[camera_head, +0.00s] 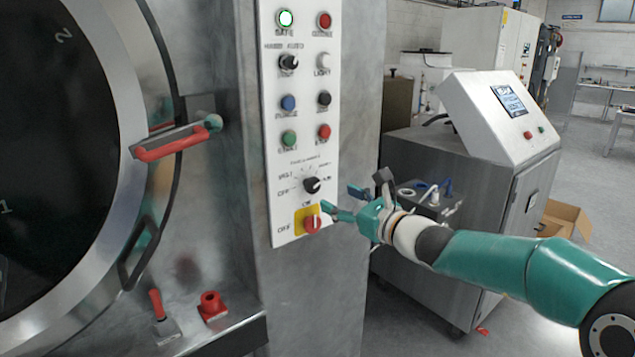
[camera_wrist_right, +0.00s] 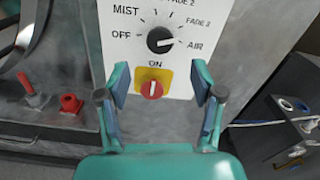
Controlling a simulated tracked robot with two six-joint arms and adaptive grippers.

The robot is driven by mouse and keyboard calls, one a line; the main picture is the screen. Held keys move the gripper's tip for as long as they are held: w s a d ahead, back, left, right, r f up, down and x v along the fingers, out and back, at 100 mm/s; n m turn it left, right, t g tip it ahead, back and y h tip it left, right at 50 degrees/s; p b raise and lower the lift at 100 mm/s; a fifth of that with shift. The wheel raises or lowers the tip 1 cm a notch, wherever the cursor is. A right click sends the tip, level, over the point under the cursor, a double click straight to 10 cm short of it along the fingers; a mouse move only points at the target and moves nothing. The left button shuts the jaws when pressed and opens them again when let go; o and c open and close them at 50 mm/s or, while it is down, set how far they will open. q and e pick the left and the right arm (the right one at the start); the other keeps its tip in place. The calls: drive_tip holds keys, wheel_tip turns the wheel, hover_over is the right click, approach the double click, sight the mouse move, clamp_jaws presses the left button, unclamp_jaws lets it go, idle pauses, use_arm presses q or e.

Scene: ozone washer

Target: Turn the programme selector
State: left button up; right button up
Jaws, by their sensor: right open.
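The programme selector (camera_head: 312,185) is a black round knob low on the white control panel (camera_head: 278,130). In the right wrist view the selector (camera_wrist_right: 159,40) has printed marks around it, including OFF, MIST and AIR. Its white pointer line points right, toward AIR. My right gripper (camera_head: 340,200) is in front of the panel's lower right edge, apart from the knob. In the wrist view the open fingers (camera_wrist_right: 161,82) stand either side of the red switch (camera_wrist_right: 152,90), below the selector, with nothing between them. My left gripper is not in view.
The red switch on its yellow plate (camera_head: 302,213) is just below the selector. Other buttons and knobs fill the panel above. A round door with a red handle (camera_head: 172,147) is left. A grey cabinet with a sloped console (camera_head: 490,110) stands behind my right arm.

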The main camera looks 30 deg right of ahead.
sight(314, 186)
drive_tip(key=w, duration=0.3)
drive_tip(key=w+p, duration=0.1)
drive_tip(key=w, duration=0.2)
drive_tip(key=w+p, duration=0.1)
drive_tip(key=w, duration=0.2)
drive_tip(key=shift+a, duration=0.35)
drive_tip(key=c, duration=1.1)
drive_tip(key=n+b, duration=0.1)
drive_tip(key=b, duration=0.2)
drive_tip(key=shift+f, duration=0.3)
drive_tip(key=shift+r+n+b, duration=0.2)
drive_tip(key=shift+n+b, duration=0.15)
drive_tip(key=shift+n, duration=0.05)
